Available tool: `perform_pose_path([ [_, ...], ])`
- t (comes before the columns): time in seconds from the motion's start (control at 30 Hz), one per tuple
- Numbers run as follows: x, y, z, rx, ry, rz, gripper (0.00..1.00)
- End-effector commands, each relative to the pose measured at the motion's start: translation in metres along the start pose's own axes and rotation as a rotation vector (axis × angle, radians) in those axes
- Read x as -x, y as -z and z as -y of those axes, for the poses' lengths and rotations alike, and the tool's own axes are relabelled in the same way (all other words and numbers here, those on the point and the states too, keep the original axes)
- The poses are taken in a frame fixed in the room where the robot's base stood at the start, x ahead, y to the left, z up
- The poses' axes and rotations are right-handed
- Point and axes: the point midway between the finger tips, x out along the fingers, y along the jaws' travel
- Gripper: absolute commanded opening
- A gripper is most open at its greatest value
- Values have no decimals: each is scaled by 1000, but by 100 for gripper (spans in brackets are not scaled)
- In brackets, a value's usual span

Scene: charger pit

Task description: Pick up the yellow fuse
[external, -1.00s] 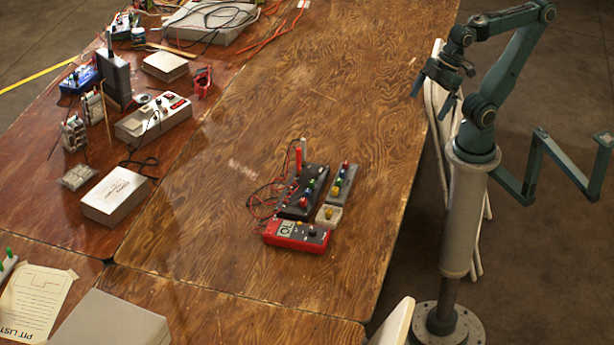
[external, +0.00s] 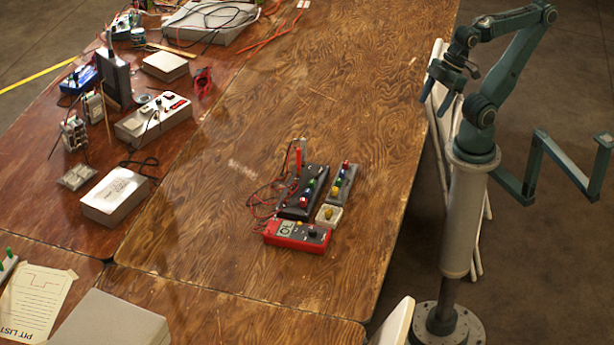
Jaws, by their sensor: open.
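A small yellow piece (external: 328,212), likely the yellow fuse, sits in a small cream block (external: 322,220) near the middle of the table. The block stands just behind the red multimeter (external: 296,236) and in front of a narrow grey strip (external: 344,184) holding several coloured pieces. My gripper (external: 438,98) is open and empty, with its fingers pointing down. It is raised near the table's right edge, well to the right of the cream block and apart from it.
A dark box (external: 290,207) with coloured parts, a red probe (external: 299,160) and loose red and black leads stands left of the strip. Boxes, cables and tools crowd the table's left side. The wooden surface (external: 360,110) behind and right of the cluster is clear.

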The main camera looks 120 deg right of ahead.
Motion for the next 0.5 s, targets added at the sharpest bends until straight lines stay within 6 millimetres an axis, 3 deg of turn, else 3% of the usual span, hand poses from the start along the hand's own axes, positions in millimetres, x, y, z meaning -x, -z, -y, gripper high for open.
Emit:
perform_pose_path([
  [0.03, 0, 0, 0, 0, 0, 0, 55],
  [0.1, 0, 0, 0, 0, 0, 0, 42],
  [0.5, -1, 2, -1, -21, -2, 5, 42],
])
